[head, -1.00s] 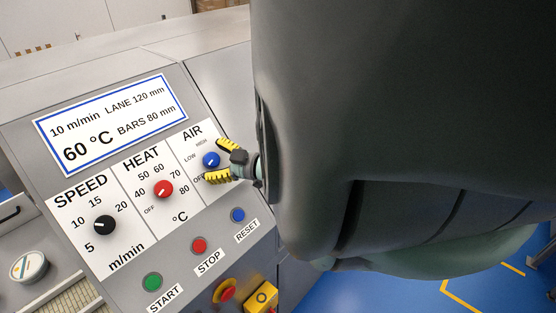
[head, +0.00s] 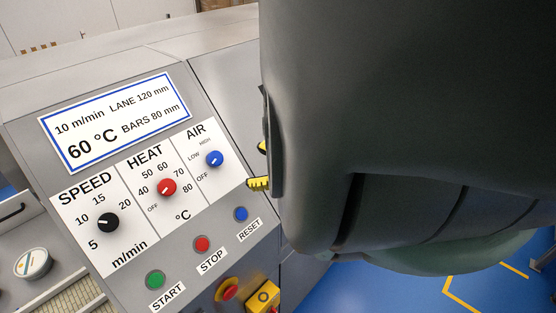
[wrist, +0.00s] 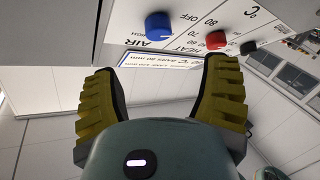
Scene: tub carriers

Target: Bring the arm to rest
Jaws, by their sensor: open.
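My gripper shows in the wrist view (wrist: 162,105) with its two yellow ribbed fingers spread wide and nothing between them. In the head view only the yellow fingertips (head: 260,168) show, just right of the blue AIR knob; my own dark arm link hides the rest. The fingers look clear of the knob. The control panel carries the black SPEED knob (head: 107,223), the red HEAT knob (head: 166,187) and the blue AIR knob (head: 214,159). The blue knob also shows in the wrist view (wrist: 158,26), beyond the fingers.
Below the knobs are a green START button (head: 155,280), a red STOP button (head: 202,244) and a blue RESET button (head: 241,214). A red and yellow emergency stop (head: 229,289) sits lower. A display (head: 115,122) reads 60 °C. Blue floor (head: 400,290) is open at lower right.

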